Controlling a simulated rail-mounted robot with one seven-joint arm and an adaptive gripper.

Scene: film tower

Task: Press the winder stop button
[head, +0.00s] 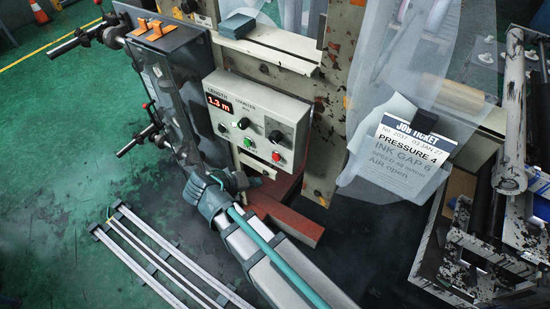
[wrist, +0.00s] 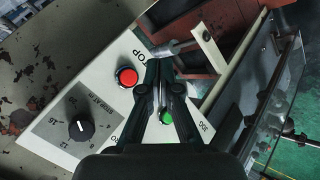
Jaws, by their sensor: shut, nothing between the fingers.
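The winder control box (head: 255,110) is a pale panel with a lit red "1.3 m" display (head: 218,103), knobs and buttons. Its red stop button (head: 276,156) is at the lower right of the panel. In the wrist view the red button (wrist: 127,77) shows uncovered beside the word STOP, just left of my fingers.
A reddish-brown beam (head: 285,215) runs below the box. A job ticket (head: 403,152) hangs at the right. White rails (head: 150,262) lie at lower left. Green floor is open at far left.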

